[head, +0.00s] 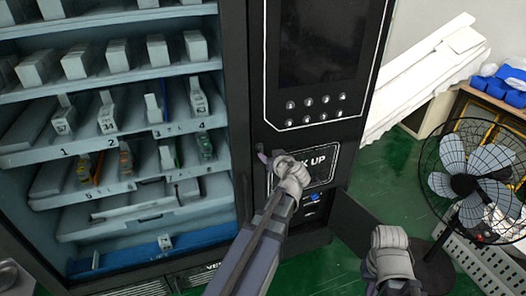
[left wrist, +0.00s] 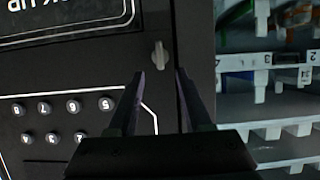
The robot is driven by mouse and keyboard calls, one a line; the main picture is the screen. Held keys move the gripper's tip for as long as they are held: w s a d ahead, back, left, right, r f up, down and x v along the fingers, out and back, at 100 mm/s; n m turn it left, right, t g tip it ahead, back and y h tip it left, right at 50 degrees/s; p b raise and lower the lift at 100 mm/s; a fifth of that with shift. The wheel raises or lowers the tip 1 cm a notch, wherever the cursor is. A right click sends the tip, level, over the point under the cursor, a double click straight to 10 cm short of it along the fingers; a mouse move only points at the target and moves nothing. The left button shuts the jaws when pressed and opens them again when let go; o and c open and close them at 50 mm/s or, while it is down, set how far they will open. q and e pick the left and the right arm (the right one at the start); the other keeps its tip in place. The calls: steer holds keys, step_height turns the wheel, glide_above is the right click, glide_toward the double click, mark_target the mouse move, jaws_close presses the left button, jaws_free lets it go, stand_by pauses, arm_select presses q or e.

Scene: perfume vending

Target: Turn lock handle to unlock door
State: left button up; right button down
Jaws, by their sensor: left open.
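The lock handle (left wrist: 160,54) is a small grey knob on the black front of the vending machine, and in the left wrist view it stands just beyond my fingertips. My left gripper (left wrist: 161,74) is open and empty, with its two dark fingers pointing at the handle, one to each side of its line. A small gap seems to remain between fingertips and handle. In the head view my left gripper (head: 263,155) is at the black door panel (head: 252,90), left of the PICK UP sign, and the handle cannot be made out there. Of my right arm only the wrist part shows clearly.
The glass-fronted shelves (head: 110,155) with numbered slots are left of the panel. A button pad (head: 315,108) and screen are above the PICK UP sign (head: 318,160). A black fan (head: 465,185) stands at the right on the green floor, near white boards (head: 420,70).

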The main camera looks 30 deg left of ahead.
mark_target(262, 150)
arm_select(q)
steer(key=b+x, duration=0.2)
steer(key=x, duration=0.5)
steer(key=shift+w+f+b, duration=0.1)
steer(key=shift+f+b, duration=0.05)
steer(key=shift+b, duration=0.15)
steer(key=shift+c, duration=0.2)
jaws_close()
